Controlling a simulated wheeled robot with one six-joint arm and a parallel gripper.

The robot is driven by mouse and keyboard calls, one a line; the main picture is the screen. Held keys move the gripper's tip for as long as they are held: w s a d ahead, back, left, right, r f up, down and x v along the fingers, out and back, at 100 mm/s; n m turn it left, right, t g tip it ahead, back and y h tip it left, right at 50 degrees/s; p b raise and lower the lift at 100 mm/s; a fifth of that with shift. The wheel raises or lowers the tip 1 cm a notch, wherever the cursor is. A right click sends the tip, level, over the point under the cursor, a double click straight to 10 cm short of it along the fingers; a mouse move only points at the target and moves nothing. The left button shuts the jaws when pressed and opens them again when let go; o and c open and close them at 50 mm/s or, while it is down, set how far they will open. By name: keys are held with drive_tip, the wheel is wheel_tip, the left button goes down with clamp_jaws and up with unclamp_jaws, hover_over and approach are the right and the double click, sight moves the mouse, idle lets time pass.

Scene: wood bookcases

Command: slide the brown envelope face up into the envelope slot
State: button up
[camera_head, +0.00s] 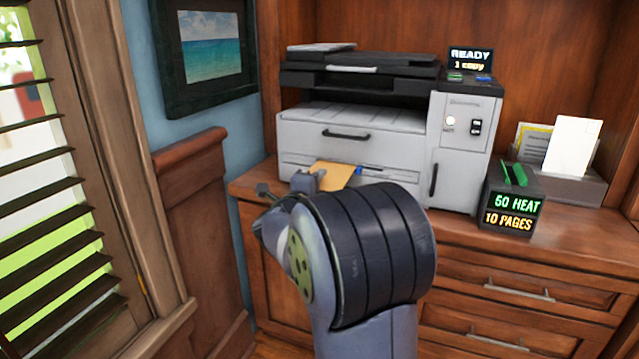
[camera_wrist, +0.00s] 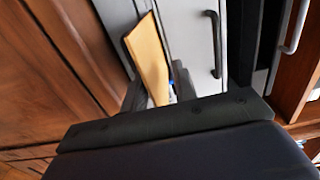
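The brown envelope (camera_head: 335,174) is at the front of the printer's lower slot (camera_head: 385,177), beyond my arm. My wrist hides its near part, and I cannot tell how far it goes into the slot or which face is up. In the wrist view the envelope (camera_wrist: 150,58) rises as a tan strip in front of the grey printer front, its lower end between the dark fingers of my gripper (camera_wrist: 158,92). The wrist body hides the fingertips' contact, so I cannot tell whether they close on it. A small blue piece (camera_head: 358,170) shows beside the envelope.
The grey printer (camera_head: 462,150) stands on a wooden cabinet (camera_head: 560,235), with a READY display (camera_head: 471,58) on top. A paper tray (camera_head: 575,188) stands farther right. A window (camera_head: 40,170) is at left.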

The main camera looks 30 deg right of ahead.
drive_tip(key=p+v, duration=0.1)
drive_tip(key=v, duration=0.9)
drive_tip(key=shift+s+p, duration=0.2)
drive_tip(key=shift+p, duration=0.15)
drive_tip(key=shift+a, duration=0.1)
drive_tip(key=shift+b+x, duration=0.95)
drive_tip(key=shift+x, duration=3.85)
drive_tip(key=shift+w, duration=0.1)
